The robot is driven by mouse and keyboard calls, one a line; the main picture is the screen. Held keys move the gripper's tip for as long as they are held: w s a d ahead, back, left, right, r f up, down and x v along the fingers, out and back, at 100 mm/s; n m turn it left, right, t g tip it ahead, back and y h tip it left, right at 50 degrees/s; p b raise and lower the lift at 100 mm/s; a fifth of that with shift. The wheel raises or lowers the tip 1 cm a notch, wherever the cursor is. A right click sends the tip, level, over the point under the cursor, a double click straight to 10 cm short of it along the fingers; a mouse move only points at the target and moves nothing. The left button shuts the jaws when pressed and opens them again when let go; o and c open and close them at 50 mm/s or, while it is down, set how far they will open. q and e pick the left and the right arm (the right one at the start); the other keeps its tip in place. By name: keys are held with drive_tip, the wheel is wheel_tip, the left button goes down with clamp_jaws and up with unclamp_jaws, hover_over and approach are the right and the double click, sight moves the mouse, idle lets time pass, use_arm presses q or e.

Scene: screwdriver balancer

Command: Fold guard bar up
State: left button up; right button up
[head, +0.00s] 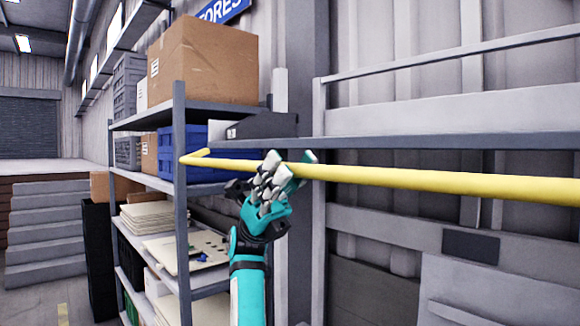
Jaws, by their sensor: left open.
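The guard bar (430,179) is a long yellow tube. It runs roughly level across the head view, from a short bent end at the left, in front of the shelf rack, out past the right edge. My left gripper (288,172) is at the bar, left of the picture's middle, with its fingers raised around the bar's height. It is open. Its fingers overlap the bar in the picture, and I cannot tell whether they touch it. My right gripper is not in the view.
A grey shelf rack (180,150) stands behind the bar at the left, with a cardboard box (205,62) on top and a blue bin (198,140) below. A grey frame with a horizontal rail (450,142) stands behind the bar at the right. Grey steps (45,235) are at the far left.

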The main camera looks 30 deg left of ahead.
use_arm(q)
drive_tip(key=shift+c, duration=0.4)
clamp_jaws()
drive_tip(key=shift+n+t+h, duration=0.3)
drive_tip(key=shift+t, duration=0.1)
